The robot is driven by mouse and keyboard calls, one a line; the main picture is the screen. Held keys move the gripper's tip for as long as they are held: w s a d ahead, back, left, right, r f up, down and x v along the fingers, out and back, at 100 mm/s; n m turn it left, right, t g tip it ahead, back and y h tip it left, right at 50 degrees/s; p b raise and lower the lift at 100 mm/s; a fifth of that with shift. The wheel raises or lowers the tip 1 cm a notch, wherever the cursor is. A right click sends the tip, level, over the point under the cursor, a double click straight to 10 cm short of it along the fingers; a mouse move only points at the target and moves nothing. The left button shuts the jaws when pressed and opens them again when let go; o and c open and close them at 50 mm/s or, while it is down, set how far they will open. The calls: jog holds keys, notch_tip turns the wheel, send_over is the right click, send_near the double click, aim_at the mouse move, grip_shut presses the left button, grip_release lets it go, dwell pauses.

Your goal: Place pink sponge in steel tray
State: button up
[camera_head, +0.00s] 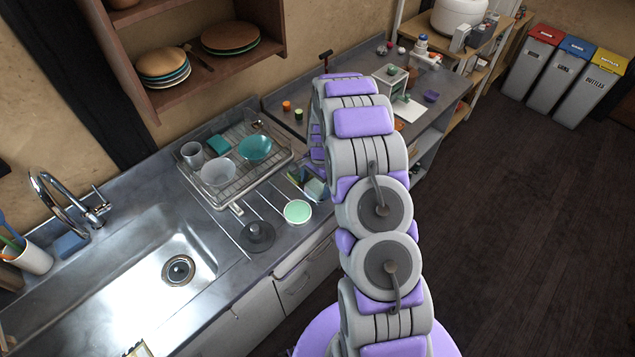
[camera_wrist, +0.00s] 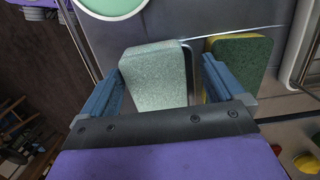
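My gripper (camera_wrist: 162,75) is open, pointing down at the counter in the wrist view. A pale grey-green sponge (camera_wrist: 155,72) lies between its fingers, near the left finger and with a gap to the right one. A thin metallic rim (camera_wrist: 188,62) shows along the sponge's right side; it may be the steel tray, mostly hidden. I see no clearly pink sponge. In the head view my arm hides most of the gripper.
A mint-green round dish (camera_head: 298,211) and a dark grey round lid-like object (camera_head: 257,236) stand near the counter's front edge. A wire dish rack (camera_head: 232,188) with bowls is behind them. The sink (camera_head: 130,285) is at left.

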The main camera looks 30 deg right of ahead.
jog(key=shift+d, duration=0.6)
jog(key=shift+d+r, duration=0.2)
jog(key=shift+d, duration=0.2)
jog(key=r, duration=0.5)
jog(key=r+p, duration=0.1)
jog(key=r, duration=0.1)
jog(key=shift+w+a+r, duration=0.25)
jog(key=shift+a+r, duration=0.05)
notch_tip(320, 180, up, 5)
send_over(319, 183)
jog(key=d, duration=0.2)
jog(key=s+a+r+n, duration=0.6)
jog(key=s+a+r, duration=0.4)
jog(key=s+r, duration=0.3)
jog(key=s+a+r+n, duration=0.1)
jog(key=s+r+n, duration=0.1)
jog(key=s, duration=0.6)
jog(key=s+a+r+n+h, duration=0.1)
jog(key=s+a+r+n, duration=0.1)
jog(key=s, duration=0.7)
jog(key=s+a+r+n+g, duration=0.1)
jog(key=s+n, duration=0.3)
jog(key=s, duration=0.5)
jog(key=shift+s+a+r+p, duration=0.15)
jog(key=shift+a+r+p, duration=0.25)
jog(key=shift+a+r, duration=0.35)
